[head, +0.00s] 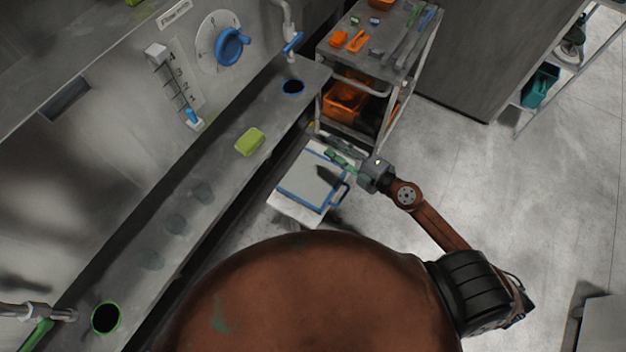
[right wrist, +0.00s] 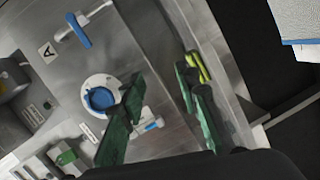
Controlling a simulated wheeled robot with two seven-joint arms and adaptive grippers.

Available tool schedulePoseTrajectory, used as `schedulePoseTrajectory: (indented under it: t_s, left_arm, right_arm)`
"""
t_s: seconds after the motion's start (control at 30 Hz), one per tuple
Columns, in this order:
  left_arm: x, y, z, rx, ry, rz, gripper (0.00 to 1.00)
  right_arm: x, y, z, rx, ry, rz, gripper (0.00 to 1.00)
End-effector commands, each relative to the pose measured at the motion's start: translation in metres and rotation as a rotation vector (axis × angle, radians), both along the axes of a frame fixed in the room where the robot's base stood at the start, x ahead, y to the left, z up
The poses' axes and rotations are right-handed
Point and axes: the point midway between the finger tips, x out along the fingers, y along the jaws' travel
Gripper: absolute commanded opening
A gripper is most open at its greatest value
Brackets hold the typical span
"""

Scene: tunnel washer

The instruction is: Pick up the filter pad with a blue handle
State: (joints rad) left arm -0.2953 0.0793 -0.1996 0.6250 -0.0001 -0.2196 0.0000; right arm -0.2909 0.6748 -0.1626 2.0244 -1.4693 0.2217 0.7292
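The filter pad (head: 306,188) is a flat, pale panel with blue edging and a blue handle (head: 343,193) on its right side. It shows in the head view below the cart, to the right of the long steel ledge. A pale panel with a blue edge, seemingly the same pad, is cut off at the top right of the right wrist view (right wrist: 302,20). My right gripper (head: 332,166) appears over the pad's upper right part in the head view, and its height above it is unclear. Its green fingers are apart and empty (right wrist: 160,82). My left gripper is out of view.
A steel ledge (head: 222,172) carries a yellow-green sponge (head: 250,141) and has blue-ringed (head: 292,87) and green-ringed (head: 106,318) holes. A blue dial (head: 231,46) is on the washer panel. A tool cart (head: 385,45) stands beyond the pad. Floor is clear at right (head: 540,190).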

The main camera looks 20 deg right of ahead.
Motion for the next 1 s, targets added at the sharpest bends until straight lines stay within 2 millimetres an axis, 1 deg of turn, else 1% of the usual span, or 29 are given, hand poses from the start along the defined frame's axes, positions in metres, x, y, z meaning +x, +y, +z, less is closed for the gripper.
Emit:
schedulePoseTrajectory:
  t_s: [0.03,0.07,0.1,0.13,0.17,0.2,0.3,0.4,0.5,0.77,1.0]
  left_arm:
    - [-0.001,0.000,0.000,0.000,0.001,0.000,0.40]
    - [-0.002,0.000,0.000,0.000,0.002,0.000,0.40]
    - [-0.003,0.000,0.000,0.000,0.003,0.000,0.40]
    - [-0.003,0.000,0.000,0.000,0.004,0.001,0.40]
    - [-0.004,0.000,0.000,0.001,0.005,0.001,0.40]
    - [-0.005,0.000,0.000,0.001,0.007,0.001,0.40]
    - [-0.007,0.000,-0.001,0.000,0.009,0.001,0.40]
    - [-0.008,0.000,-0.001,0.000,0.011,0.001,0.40]
    - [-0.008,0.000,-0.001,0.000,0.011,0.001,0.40]
    - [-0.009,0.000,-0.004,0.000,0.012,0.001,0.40]
    - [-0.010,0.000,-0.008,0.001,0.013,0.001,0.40]
  right_arm:
    - [-0.007,0.008,-0.033,-0.115,0.063,0.095,0.30]
    - [-0.014,0.010,-0.054,-0.178,0.107,0.143,0.30]
    - [-0.023,0.008,-0.081,-0.260,0.170,0.199,0.30]
    - [-0.029,0.003,-0.101,-0.319,0.217,0.233,0.30]
    - [-0.036,-0.003,-0.119,-0.374,0.264,0.260,0.30]
    - [-0.044,-0.014,-0.141,-0.441,0.324,0.288,0.30]
    - [-0.061,-0.044,-0.180,-0.574,0.453,0.325,0.30]
    - [-0.072,-0.067,-0.202,-0.652,0.534,0.337,0.30]
    - [-0.075,-0.076,-0.214,-0.684,0.571,0.338,0.30]
    - [-0.065,-0.068,-0.238,-0.687,0.575,0.340,0.30]
    - [-0.051,-0.059,-0.268,-0.684,0.574,0.339,0.30]
